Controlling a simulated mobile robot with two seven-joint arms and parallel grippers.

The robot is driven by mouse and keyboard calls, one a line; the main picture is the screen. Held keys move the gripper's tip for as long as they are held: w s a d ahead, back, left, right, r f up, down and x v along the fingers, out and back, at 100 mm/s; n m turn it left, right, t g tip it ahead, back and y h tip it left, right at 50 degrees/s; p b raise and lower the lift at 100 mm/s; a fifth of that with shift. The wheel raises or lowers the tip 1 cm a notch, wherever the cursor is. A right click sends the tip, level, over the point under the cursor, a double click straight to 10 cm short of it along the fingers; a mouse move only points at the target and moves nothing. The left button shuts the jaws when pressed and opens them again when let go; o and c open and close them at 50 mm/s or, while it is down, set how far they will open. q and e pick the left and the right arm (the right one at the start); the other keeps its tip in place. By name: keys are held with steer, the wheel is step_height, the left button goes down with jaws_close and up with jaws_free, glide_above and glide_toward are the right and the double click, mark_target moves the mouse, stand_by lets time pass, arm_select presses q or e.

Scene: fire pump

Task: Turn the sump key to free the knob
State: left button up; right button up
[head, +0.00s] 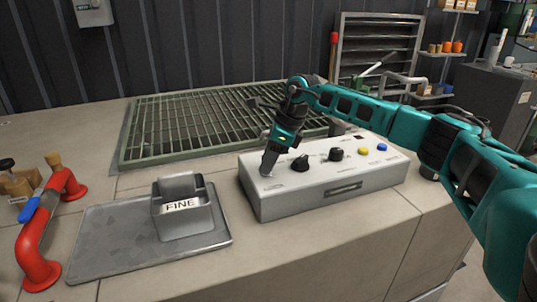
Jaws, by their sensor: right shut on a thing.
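A pale control box (325,194) stands on the counter in the middle of the head view. Two black knobs (336,155) (300,164) sit on its top, with a yellow button (363,151) and a blue button (382,147) to their right. My right gripper (266,171) points down at the left end of the box top, left of the knobs. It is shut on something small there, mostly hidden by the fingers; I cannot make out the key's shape. My left gripper is not in view.
A grey metal block marked FINE (182,221) stands on a metal plate (110,250) at left. A red pipe with a blue lever (35,240) is at the far left. A green grating (200,130) lies behind the box. Bare counter lies in front of the box.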

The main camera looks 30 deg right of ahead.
steer(key=n+g, duration=0.1)
steer(key=n, duration=0.1)
steer(key=shift+n, duration=0.3)
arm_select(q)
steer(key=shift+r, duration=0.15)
arm_select(e)
steer(key=shift+w+d+n+g+y, duration=0.1)
steer(key=shift+n+g+y, duration=0.3)
steer(key=shift+n, duration=0.8)
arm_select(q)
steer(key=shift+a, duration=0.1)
arm_select(e)
steer(key=o, duration=1)
steer(key=shift+o, duration=0.2)
steer(key=shift+r, duration=0.15)
arm_select(q)
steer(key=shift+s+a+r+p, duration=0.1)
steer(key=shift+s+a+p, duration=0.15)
steer(key=shift+p, duration=0.55)
arm_select(e)
steer(key=v, duration=1.2)
steer(key=shift+d+r, duration=0.15)
steer(key=shift+r, duration=0.15)
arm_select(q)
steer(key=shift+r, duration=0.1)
arm_select(e)
steer(key=shift+f, duration=0.1)
